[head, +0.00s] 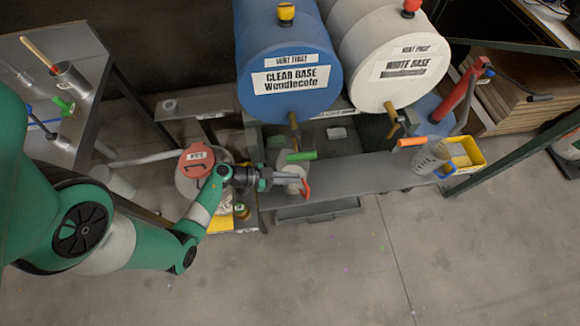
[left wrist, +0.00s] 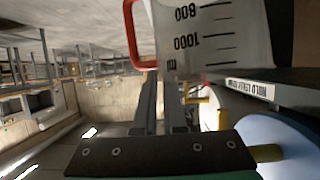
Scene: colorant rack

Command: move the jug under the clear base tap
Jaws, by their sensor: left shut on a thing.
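My left gripper (head: 272,179) is shut on the jug (head: 289,170), a pale graduated vessel with a red handle (head: 306,188). The jug's scale marks and red handle also show in the left wrist view (left wrist: 215,35), just beyond my fingers (left wrist: 163,88). My right gripper is out of view.
A grey bench (head: 360,177) runs below the taps. A clear jug (head: 430,158) and a yellow container (head: 465,153) stand at its right. A red-lidded pail (head: 196,157) is close left.

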